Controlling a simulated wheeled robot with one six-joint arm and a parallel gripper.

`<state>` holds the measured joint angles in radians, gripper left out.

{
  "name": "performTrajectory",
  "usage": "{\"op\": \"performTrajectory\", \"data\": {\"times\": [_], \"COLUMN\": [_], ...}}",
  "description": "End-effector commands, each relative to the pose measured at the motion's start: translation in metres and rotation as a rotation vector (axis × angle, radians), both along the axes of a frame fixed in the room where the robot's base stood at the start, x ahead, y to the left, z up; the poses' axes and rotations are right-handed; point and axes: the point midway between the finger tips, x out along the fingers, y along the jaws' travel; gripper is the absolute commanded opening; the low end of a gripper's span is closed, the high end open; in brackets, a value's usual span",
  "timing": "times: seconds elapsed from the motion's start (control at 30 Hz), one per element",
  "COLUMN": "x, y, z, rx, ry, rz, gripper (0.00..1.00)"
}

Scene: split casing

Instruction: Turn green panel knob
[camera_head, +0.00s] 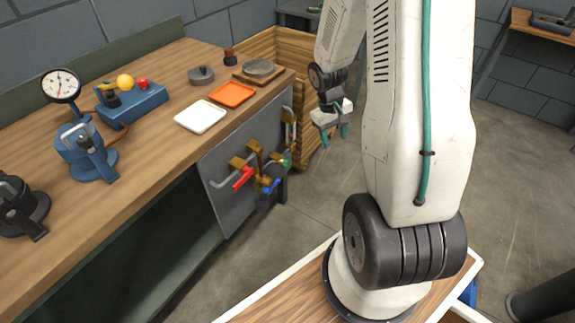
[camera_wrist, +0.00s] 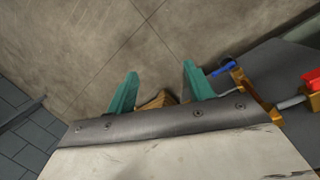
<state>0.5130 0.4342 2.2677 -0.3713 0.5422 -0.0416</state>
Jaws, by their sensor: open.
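The green knob (camera_head: 286,162) sits on the brass pipework of the grey panel (camera_head: 225,190) below the workbench's front edge, small and partly hidden among the fittings. A red lever (camera_head: 243,178) and a blue lever (camera_head: 270,187) are close by on the same pipework. My gripper (camera_head: 333,138) is open and empty, out in the air to the right of the panel. In the wrist view, its teal fingers (camera_wrist: 160,85) stand apart over the floor. There the blue lever (camera_wrist: 223,69) and red lever (camera_wrist: 312,78) lie to the right of the fingers. I cannot make out the green knob there.
A wooden crate (camera_head: 310,83) stands behind my gripper, beside the bench end. The wooden bench (camera_head: 150,180) holds a white tray (camera_head: 201,117), an orange tray (camera_head: 232,94), a gauge (camera_head: 61,86) and blue fixtures. The floor under my gripper is clear.

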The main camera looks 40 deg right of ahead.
Motion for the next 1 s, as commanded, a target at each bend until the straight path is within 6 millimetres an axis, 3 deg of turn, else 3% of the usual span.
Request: {"op": "performTrajectory", "data": {"times": [0.03,0.13,0.33,0.47,0.63,0.7,0.77,0.87,1.0], "x": [0.004,0.014,0.030,0.037,0.048,0.055,0.063,0.077,0.091], "y": [-0.014,-0.036,-0.064,-0.063,-0.040,-0.024,-0.010,0.006,0.015], "z": [-0.030,-0.082,-0.190,-0.257,-0.328,-0.346,-0.350,-0.336,-0.298], "rx": [0.006,0.012,0.051,0.101,0.176,0.212,0.238,0.269,0.288], "ry": [-0.013,-0.071,-0.242,-0.400,-0.688,-0.850,-1.000,-1.240,-1.508], "rz": [0.015,0.059,0.166,0.232,0.323,0.360,0.392,0.436,0.482], "gripper": [0.52,0.52,0.52,0.52,0.52,0.52,0.52,0.52,0.52]}}
